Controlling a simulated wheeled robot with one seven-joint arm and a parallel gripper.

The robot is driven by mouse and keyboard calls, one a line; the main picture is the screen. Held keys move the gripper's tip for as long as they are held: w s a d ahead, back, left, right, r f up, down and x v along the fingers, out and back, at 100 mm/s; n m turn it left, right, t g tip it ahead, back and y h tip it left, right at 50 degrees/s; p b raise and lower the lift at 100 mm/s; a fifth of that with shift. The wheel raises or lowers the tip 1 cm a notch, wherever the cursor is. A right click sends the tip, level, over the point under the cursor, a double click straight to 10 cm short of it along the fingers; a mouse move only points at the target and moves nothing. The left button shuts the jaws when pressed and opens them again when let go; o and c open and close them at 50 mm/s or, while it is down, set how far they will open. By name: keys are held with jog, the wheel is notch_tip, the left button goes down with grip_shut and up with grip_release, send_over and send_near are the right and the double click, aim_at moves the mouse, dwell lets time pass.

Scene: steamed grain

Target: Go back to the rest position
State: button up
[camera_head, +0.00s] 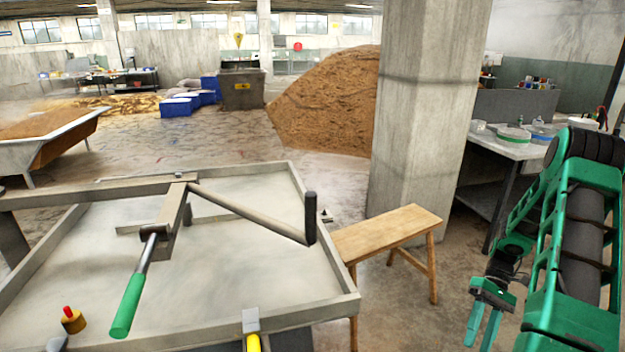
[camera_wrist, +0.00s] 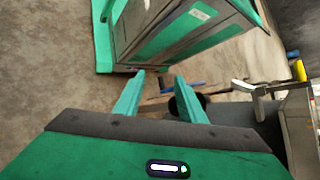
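My gripper (camera_head: 483,328) hangs at the lower right of the head view, below my green arm, with its fingers pointing down. It is to the right of the wooden bench and the large metal tray, clear of both. In the wrist view my gripper (camera_wrist: 157,84) has its two green fingers apart, with nothing held between them. Behind the fingers the wrist view shows bare floor and part of my own green and grey body.
A metal tray table (camera_head: 330,308) with a green-handled lever (camera_head: 127,305) fills the lower left. A wooden bench (camera_head: 390,232) stands by a concrete pillar (camera_head: 424,110). A side table (camera_head: 512,150) with bowls is right of it. A grain heap (camera_head: 325,105) lies behind.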

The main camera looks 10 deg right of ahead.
jog(key=s+a+r+m+t+h, duration=0.1)
jog(key=s+a+r+h, duration=0.15)
jog(key=r, duration=0.75)
jog(key=s+a+r+m+t+h, duration=0.1)
jog(key=a+r+h, duration=0.2)
jog(key=r, duration=0.6)
jog(key=s+a+r+m+t+h, duration=0.2)
jog(key=s+a+r+t, duration=0.3)
jog(key=s, duration=0.5)
jog(key=a+r+m, duration=0.1)
jog(key=a+r, duration=0.1)
jog(key=a, duration=0.1)
jog(key=shift+r, duration=0.2)
jog(key=shift+s+a, duration=0.1)
jog(key=shift+c, duration=0.7)
